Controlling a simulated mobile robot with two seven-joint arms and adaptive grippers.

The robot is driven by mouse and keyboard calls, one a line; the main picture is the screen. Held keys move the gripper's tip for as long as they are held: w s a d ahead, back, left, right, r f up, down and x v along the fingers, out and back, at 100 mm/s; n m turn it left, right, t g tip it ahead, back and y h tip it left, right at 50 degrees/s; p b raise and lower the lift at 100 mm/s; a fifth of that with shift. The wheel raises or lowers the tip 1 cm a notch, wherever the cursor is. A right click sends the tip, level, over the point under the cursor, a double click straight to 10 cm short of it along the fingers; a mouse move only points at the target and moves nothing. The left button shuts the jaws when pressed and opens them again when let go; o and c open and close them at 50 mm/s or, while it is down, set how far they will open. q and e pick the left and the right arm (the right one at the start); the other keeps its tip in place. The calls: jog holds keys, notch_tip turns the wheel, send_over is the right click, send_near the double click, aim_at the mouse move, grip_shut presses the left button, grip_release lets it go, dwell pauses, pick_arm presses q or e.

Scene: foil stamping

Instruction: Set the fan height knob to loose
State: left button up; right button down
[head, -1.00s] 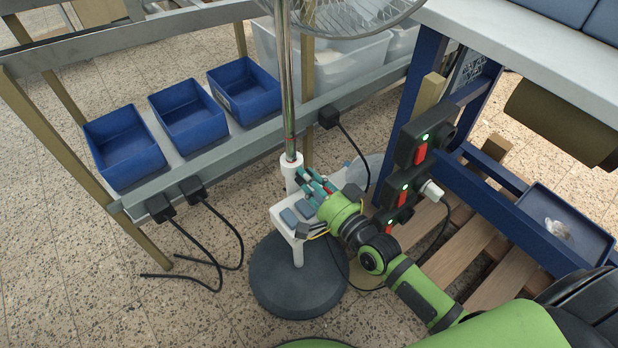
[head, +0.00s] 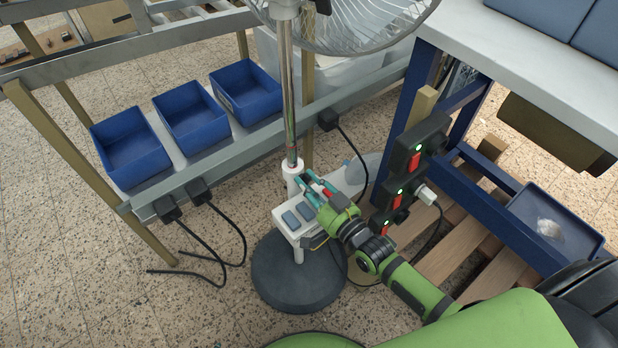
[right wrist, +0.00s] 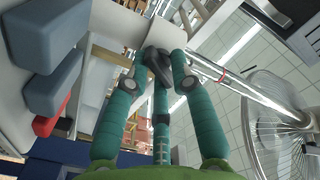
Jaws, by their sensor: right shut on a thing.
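The standing fan's chrome pole (head: 289,100) rises from a white sleeve (head: 292,172) on a round dark base (head: 298,278). A white control box with grey buttons (head: 291,221) is fixed to the stand. My right gripper (head: 305,182) is at the sleeve, just above the box. In the right wrist view, its teal fingers (right wrist: 160,72) are closed around the dark height knob (right wrist: 157,62), beside the pole (right wrist: 225,75). The fingers hide part of the knob, and I cannot tell whether it is loose or tight. My left gripper is not in view.
A power strip (head: 408,170) with lit switches hangs on the blue-legged workbench (head: 480,45) right of my right arm. A rack with blue bins (head: 192,115) stands left. The fan cage (head: 360,20) is above. Black cables (head: 205,250) lie on the floor.

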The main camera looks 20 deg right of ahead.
jog(key=shift+d+n, duration=0.1)
jog(key=shift+n, duration=0.4)
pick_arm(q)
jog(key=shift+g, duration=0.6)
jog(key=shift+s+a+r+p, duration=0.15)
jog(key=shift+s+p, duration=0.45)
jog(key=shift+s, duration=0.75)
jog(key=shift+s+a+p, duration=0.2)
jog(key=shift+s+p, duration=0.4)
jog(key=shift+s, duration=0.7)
pick_arm(e)
jog(key=shift+n, duration=2.4)
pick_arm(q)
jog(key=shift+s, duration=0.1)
pick_arm(e)
jog(key=c, duration=1.2)
grip_release()
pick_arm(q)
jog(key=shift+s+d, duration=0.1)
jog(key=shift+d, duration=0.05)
pick_arm(e)
jog(key=shift+s, duration=0.1)
jog(key=v, duration=1.2)
jog(key=shift+r, duration=0.1)
